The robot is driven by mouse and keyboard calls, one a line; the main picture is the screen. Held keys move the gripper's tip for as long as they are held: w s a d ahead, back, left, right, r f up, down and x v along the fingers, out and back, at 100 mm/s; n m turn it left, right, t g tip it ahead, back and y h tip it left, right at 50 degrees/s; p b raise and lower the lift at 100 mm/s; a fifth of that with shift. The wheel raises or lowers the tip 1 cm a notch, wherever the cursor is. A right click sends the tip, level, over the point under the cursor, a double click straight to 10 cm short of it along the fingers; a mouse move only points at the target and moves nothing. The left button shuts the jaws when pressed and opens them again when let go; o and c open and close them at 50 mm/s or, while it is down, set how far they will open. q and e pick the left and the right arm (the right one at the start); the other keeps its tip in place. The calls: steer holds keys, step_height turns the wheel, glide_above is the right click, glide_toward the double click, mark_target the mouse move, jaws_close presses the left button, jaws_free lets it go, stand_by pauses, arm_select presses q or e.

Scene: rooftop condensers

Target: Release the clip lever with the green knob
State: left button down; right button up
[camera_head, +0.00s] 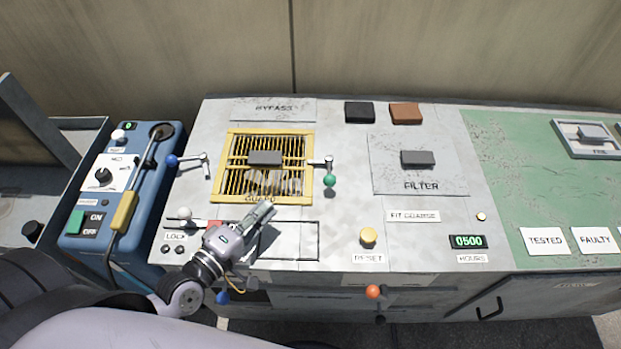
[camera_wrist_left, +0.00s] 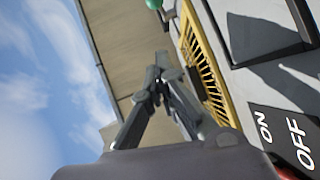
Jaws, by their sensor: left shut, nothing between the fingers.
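The clip lever (camera_head: 327,162) is a pale metal lever at the right edge of the yellow guard (camera_head: 225,183). Its arm reaches left onto the guard frame, and its green knob (camera_head: 330,180) points toward the panel's front. The green knob also shows at the top edge of the left wrist view (camera_wrist_left: 154,4). My left gripper (camera_head: 270,208) is shut and empty, in front of the guard and to the left of the green knob, apart from it. Its closed fingertips show in the left wrist view (camera_wrist_left: 163,62). My right gripper is not in view.
A blue-knobbed lever (camera_head: 172,160) stands left of the guard, clear of its frame. A filter panel (camera_head: 418,180) is right of the lever. Bare panel surrounds the green knob.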

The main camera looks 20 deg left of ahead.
arm_select(q)
steer(key=shift+w, duration=0.1)
steer(key=shift+w+d, duration=0.1)
steer(key=shift+w, duration=0.15)
steer(key=x, duration=0.5)
steer(key=shift+w+p, duration=0.35)
steer(key=shift+p, duration=0.05)
steer(key=x, duration=0.3)
steer(key=shift+w+d, duration=0.1)
steer(key=shift+d, duration=0.05)
steer(key=w+d, duration=0.1)
steer(key=w+d+p, duration=0.1)
steer(key=shift+d+f, duration=0.35)
steer(key=shift+d, duration=0.05)
steer(key=shift+w+d+f, duration=0.15)
steer(key=shift+d, duration=0.3)
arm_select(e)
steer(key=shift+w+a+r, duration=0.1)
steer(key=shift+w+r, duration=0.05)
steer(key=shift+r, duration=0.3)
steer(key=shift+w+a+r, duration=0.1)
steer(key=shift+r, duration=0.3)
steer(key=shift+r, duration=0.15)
arm_select(q)
steer(key=shift+d+n+y+p, duration=0.3)
steer(key=shift+y+p, duration=0.1)
steer(key=shift+p, duration=0.05)
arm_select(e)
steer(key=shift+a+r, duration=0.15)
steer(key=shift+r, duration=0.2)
